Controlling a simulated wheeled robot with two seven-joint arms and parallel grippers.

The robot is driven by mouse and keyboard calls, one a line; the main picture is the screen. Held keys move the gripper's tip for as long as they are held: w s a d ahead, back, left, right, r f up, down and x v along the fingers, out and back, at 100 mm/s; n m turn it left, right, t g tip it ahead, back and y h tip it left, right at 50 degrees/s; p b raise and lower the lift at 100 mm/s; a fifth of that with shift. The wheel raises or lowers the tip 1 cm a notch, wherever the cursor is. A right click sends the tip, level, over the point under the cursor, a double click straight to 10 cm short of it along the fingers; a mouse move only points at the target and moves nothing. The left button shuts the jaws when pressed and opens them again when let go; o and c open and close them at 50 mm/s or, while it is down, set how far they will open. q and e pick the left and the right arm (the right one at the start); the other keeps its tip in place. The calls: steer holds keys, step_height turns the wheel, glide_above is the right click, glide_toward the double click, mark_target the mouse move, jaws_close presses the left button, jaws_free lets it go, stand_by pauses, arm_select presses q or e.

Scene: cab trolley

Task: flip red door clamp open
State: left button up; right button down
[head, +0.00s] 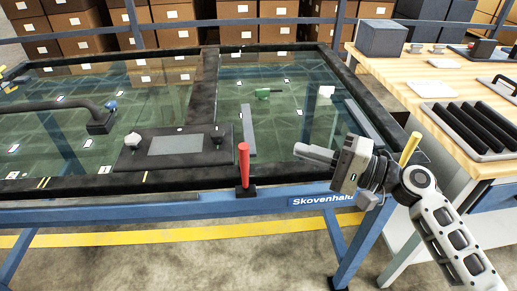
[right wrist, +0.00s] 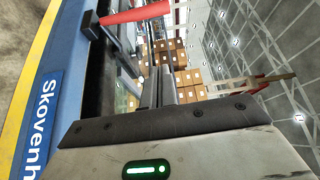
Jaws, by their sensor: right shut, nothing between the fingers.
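The red door clamp (head: 243,165) stands with its handle upright on a small black base at the front edge of the black door frame. Its red handle also shows at the top left of the right wrist view (right wrist: 135,14). My right gripper (head: 300,152) is shut and empty. It is just right of the red handle in the head view, with its fingers pointing left towards it and a gap between them. Its closed fingers show in the middle of the right wrist view (right wrist: 158,88). My left gripper is not in view.
A yellow-handled clamp (head: 410,149) stands at the frame's right corner, behind my right arm. A wooden bench (head: 400,75) with trays stands at right.

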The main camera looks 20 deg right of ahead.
mark_target(244, 158)
steer(key=p+x, duration=0.2)
steer(key=x, duration=0.8)
steer(key=shift+r, duration=0.1)
arm_select(q)
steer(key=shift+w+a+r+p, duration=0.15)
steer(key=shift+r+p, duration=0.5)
steer(key=shift+p, duration=0.1)
arm_select(e)
steer(key=s, duration=0.1)
steer(key=s+a, duration=0.2)
steer(key=shift+s+f, duration=0.25)
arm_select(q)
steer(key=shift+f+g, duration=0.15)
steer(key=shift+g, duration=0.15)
